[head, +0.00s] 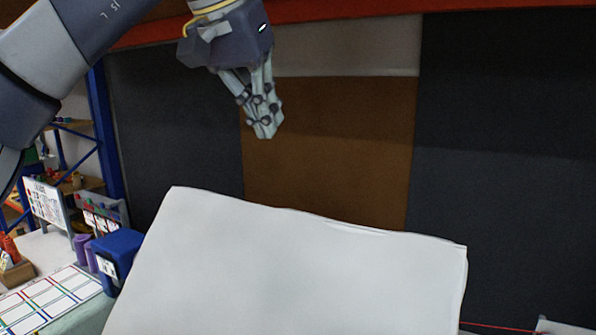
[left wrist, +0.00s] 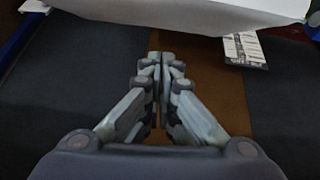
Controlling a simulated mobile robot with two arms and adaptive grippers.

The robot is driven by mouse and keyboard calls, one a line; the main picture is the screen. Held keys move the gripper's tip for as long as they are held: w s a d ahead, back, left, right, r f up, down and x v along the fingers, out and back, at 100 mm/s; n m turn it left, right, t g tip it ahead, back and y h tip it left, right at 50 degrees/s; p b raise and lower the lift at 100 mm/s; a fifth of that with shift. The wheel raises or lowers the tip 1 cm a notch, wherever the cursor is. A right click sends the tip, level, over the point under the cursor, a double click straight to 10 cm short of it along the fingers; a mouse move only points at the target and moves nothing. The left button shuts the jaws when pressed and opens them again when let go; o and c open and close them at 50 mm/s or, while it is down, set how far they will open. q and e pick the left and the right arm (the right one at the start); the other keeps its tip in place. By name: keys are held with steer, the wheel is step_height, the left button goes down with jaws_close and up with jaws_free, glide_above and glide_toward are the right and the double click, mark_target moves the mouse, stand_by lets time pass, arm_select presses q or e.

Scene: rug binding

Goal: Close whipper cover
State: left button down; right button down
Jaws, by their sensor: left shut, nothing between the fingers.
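The whipper cover seems to be the large white panel (head: 300,265) in the lower middle of the head view. Its top edge is tilted, higher at the left and lower at the right. A white surface, likely the same cover, shows along the top of the left wrist view (left wrist: 200,12). My left gripper (head: 265,132) is above and behind the top edge of the panel, apart from it. Its fingers are together and empty, and the left wrist view shows the fingertips (left wrist: 162,62) meeting. The machine behind the panel is hidden. My right gripper is not in view.
Dark and brown hanging rugs (head: 330,150) fill the background under an orange beam (head: 340,12). At the left are a blue bin (head: 118,255), purple cylinders (head: 84,252), a chart sheet (head: 45,300) and a blue shelf post (head: 105,140). A red line runs at lower right.

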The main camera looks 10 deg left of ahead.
arm_select(q)
steer(key=shift+m, duration=0.3)
steer(key=f+p, duration=0.1)
steer(key=f, duration=0.4)
steer(key=f+p, duration=0.1)
steer(key=f, duration=0.3)
steer(key=shift+w+f, duration=0.2)
steer(key=shift+f, duration=0.15)
steer(key=shift+w+d+f, duration=0.1)
steer(key=shift+f, duration=0.2)
